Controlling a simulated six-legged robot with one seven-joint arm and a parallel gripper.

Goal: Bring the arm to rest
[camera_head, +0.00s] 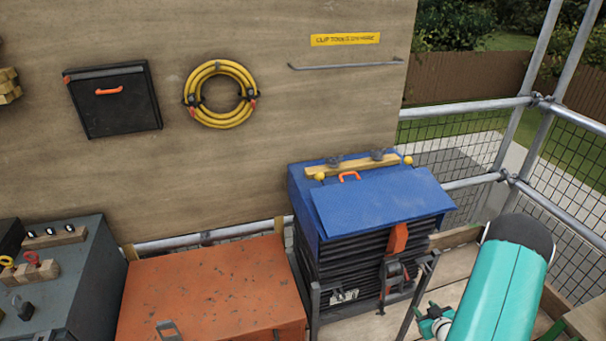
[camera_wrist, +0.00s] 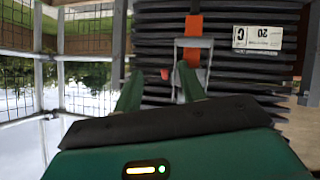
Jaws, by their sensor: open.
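My teal arm reaches in from the lower right of the head view, with part of my gripper (camera_head: 434,322) showing at the bottom edge. In the wrist view my gripper (camera_wrist: 160,88) has two green fingers spread apart with nothing between them. Beyond the fingers is a black ribbed stack (camera_wrist: 245,75) with an orange strap (camera_wrist: 193,40) and a grey metal buckle (camera_wrist: 194,58). In the head view the stack (camera_head: 335,265) stands behind and left of my gripper, under a blue cover (camera_head: 375,195). I cannot tell whether the fingers touch anything.
An orange-red chest (camera_head: 210,290) stands left of the stack, and a grey box (camera_head: 75,280) with tools is further left. A yellow hose coil (camera_head: 221,94) and a black pouch (camera_head: 112,98) hang on the board. Scaffold poles (camera_head: 470,108) and mesh close the right side.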

